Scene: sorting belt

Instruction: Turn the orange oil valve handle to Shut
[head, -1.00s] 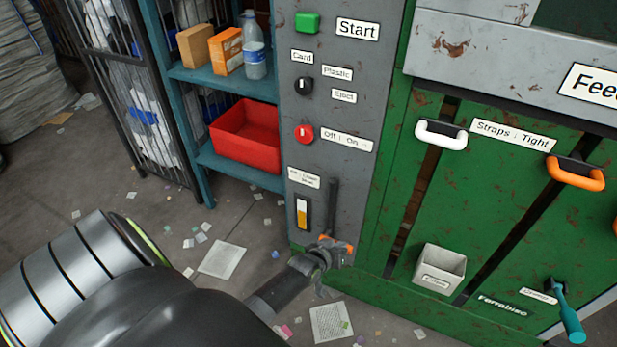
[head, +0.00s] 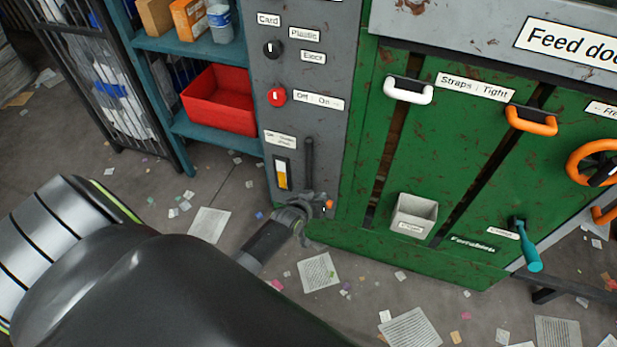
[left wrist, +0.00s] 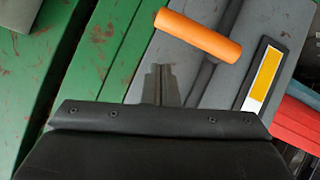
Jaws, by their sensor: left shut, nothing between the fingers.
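The orange oil valve handle (head: 329,204) is low on the grey control panel, mostly hidden behind my left gripper in the head view. In the left wrist view the handle (left wrist: 197,36) is an orange bar lying crosswise over a grey pipe. My left gripper (head: 312,205) is at the handle. Its fingers (left wrist: 161,84) are shut with nothing between them and appear just below the handle's left part in the wrist view; I cannot tell whether they touch it. A yellow-and-white gauge (head: 282,174) is beside the pipe, under a small, unreadable label (head: 280,140). My right gripper is not in view.
A red bin (head: 220,103) stands on the blue shelf to the left. Knobs (head: 277,97) are higher on the panel. The green machine (head: 350,215) carries a small grey box (head: 413,215) and a teal lever (head: 527,246). Papers (head: 318,272) litter the floor.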

